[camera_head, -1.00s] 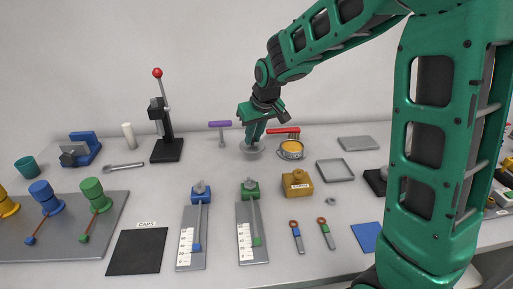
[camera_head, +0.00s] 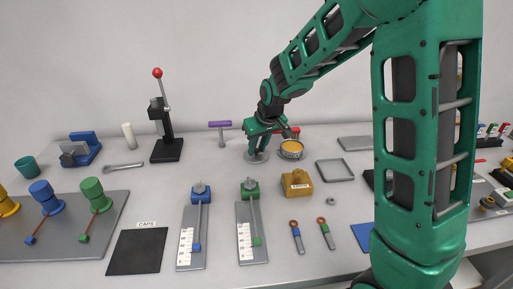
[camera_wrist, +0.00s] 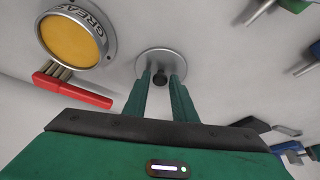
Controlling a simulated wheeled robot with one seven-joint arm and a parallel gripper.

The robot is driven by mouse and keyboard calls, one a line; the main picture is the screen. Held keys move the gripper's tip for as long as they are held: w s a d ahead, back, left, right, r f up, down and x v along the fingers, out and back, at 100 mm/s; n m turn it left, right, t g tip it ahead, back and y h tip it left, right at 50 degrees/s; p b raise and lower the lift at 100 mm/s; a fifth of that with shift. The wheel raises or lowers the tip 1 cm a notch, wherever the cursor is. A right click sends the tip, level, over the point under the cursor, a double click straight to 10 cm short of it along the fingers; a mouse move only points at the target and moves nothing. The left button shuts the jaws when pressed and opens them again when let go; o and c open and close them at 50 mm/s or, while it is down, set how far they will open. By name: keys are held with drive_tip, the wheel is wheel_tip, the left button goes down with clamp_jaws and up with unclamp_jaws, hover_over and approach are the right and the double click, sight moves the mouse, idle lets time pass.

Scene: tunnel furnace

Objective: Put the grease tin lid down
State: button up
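The grease tin lid (camera_head: 257,158) is a round grey disc with a small dark knob. It lies flat on the table left of the grease tin (camera_head: 291,153), apart from it. In the wrist view the lid (camera_wrist: 160,58) is just beyond my fingertips. My gripper (camera_head: 258,153) points down over the lid, and its two green fingers (camera_wrist: 160,82) stand apart on either side of the knob. A narrow gap seems to show beside the knob. The grease tin (camera_wrist: 76,40) is uncovered, with yellow-orange grease inside.
A red-handled brush (camera_wrist: 72,90) lies close to the tin and my gripper. A purple-handled tool (camera_head: 220,128) stands to the left. A yellow block (camera_head: 297,183) and an empty grey tray (camera_head: 334,170) are nearby. Bare table shows left of the lid.

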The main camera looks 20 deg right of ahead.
drive_tip(key=shift+o, duration=0.5)
drive_tip(key=shift+r, duration=0.25)
drive_tip(key=a+v, duration=0.1)
drive_tip(key=v, duration=1.1)
drive_tip(key=s+d+f+m+g+h, duration=0.15)
drive_tip(key=s+d+m, duration=0.35)
drive_tip(key=s+d, duration=1.1)
drive_tip(key=s+f+m+g, duration=0.1)
drive_tip(key=s+m, duration=0.1)
drive_tip(key=s, duration=0.7)
drive_tip(key=s+d+f+m+g, duration=0.1)
drive_tip(key=s+f+g, duration=0.1)
drive_tip(key=s, duration=0.8)
drive_tip(key=shift+d+m+y, duration=0.2)
drive_tip(key=shift+m+y, duration=0.2)
drive_tip(key=shift+y, duration=0.05)
drive_tip(key=shift+s+f, duration=0.1)
drive_tip(key=shift+f, duration=0.05)
drive_tip(key=shift+w+f, duration=0.25)
drive_tip(key=shift+w, duration=0.35)
